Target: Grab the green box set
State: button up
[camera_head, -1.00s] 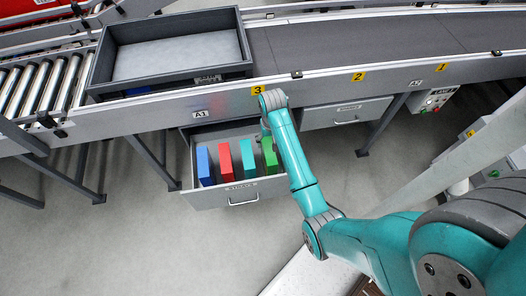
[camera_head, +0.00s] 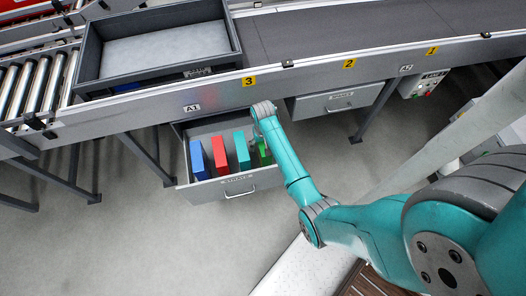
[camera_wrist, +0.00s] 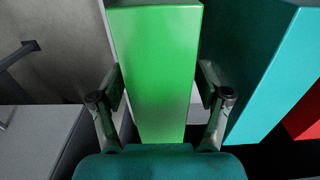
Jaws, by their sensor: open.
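The green box (camera_head: 265,153) stands at the right end of a row in the open drawer (camera_head: 231,189), mostly hidden behind my arm in the head view. In the wrist view the green box (camera_wrist: 157,70) stands upright between the two fingers of my gripper (camera_wrist: 160,95). The gripper is open, with one finger on each side of the box and a gap at least on the right side. My gripper is hardly visible in the head view, low over the drawer's right end.
A teal box (camera_head: 242,150) stands beside the green one, then a red box (camera_head: 220,156) and a blue box (camera_head: 199,160). The conveyor (camera_head: 330,45) with a grey tray (camera_head: 160,85) runs above the drawer. A closed drawer (camera_head: 340,102) is to the right.

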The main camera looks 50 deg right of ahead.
jog(key=shift+f, duration=0.3)
grip_shut()
